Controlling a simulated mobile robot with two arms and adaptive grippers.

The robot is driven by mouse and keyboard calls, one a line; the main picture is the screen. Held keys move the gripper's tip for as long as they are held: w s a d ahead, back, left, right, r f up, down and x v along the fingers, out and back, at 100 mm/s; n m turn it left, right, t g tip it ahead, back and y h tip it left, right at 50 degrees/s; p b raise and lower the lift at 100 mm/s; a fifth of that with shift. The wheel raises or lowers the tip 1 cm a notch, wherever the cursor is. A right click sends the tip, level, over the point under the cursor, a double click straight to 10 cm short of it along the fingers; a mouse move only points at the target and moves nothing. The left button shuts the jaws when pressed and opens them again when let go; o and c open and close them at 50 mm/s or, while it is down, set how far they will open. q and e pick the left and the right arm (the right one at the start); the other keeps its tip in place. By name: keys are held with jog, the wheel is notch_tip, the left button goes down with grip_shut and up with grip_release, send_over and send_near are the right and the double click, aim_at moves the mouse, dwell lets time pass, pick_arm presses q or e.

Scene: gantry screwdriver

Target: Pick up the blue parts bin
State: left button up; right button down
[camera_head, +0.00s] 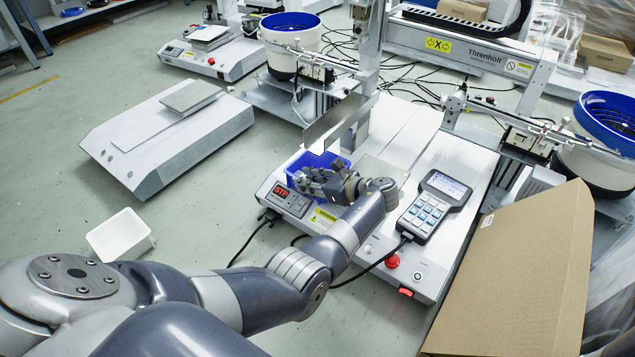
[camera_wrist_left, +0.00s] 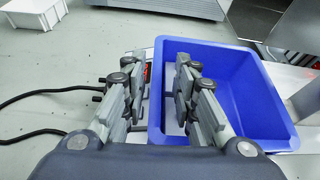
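The blue parts bin (camera_head: 318,159) sits on the grey machine base, behind the red-lit display panel. It is open at the top and looks empty where its inside shows. In the left wrist view the bin (camera_wrist_left: 240,75) lies ahead and right of centre. My left gripper (camera_head: 313,181) is at the bin's near side, partly covering it in the head view. In the left wrist view its two fingers (camera_wrist_left: 157,65) stand apart. The bin's left wall shows in the gap between them, with the right finger over the bin's inside. Contact cannot be told. My right gripper is not in view.
A handheld keypad (camera_head: 436,205) lies on the base right of my gripper. A metal plate (camera_head: 338,123) hangs close behind the bin. A cardboard box (camera_head: 520,275) stands at the right. A white bin (camera_head: 120,236) is on the floor at left.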

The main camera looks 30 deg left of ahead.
pick_arm(q)
jog(key=shift+a+f, duration=0.15)
jog(key=shift+a, duration=0.15)
jog(key=shift+w, duration=0.1)
grip_shut()
